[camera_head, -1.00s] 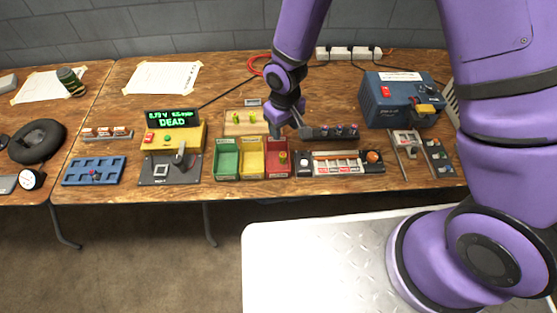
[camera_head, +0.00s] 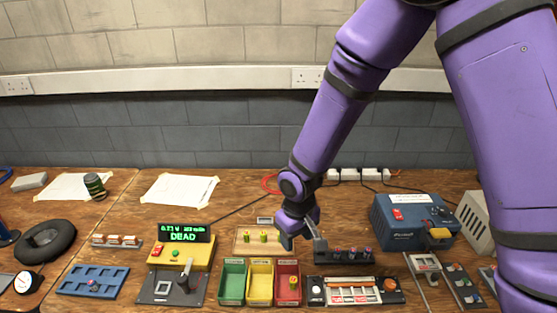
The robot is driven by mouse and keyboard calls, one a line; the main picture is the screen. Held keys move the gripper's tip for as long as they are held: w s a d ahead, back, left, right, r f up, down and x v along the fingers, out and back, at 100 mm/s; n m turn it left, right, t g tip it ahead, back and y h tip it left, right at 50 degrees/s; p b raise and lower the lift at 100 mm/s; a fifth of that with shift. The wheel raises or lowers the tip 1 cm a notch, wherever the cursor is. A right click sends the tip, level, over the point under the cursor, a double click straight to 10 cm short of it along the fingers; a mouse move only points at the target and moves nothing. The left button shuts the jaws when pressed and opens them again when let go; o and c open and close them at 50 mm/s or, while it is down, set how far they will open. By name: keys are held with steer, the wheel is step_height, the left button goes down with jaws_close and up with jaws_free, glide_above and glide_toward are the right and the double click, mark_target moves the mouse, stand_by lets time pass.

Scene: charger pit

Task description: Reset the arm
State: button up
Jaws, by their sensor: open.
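My purple arm reaches down from the upper right of the head view. My gripper (camera_head: 303,243) is low over the table, between the wooden board (camera_head: 243,250) with yellow-green pieces and a dark rack (camera_head: 343,256). Its dark fingers look parted, and I see nothing held between them. Whether a fingertip touches the rack's left end is hard to tell.
A red bin (camera_head: 287,267), a yellow bin (camera_head: 260,266) and a green bin (camera_head: 233,266) stand in front. The yellow tester (camera_head: 183,258) reads DEAD. A blue power box (camera_head: 413,222) stands right, near my arm. A grey wall rises behind the table.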

steer(key=s+d+r+m+t, duration=0.1)
steer(key=d+r+m, duration=0.1)
steer(key=d+r, duration=0.7)
steer(key=s+d+r+m+t, duration=0.15)
steer(key=d+r, duration=0.45)
steer(key=r, duration=0.8)
steer(key=s+d+r+m+t, duration=0.1)
steer(key=s+d+r, duration=0.3)
steer(key=s, duration=0.4)
steer(key=s+d+r+m+t, duration=0.1)
steer(key=s+d+r+m, duration=0.1)
steer(key=s+d+r, duration=0.3)
steer(key=s+r, duration=0.2)
steer(key=s, duration=0.1)
steer(key=shift+d+t, duration=0.25)
steer(key=shift+t, duration=0.1)
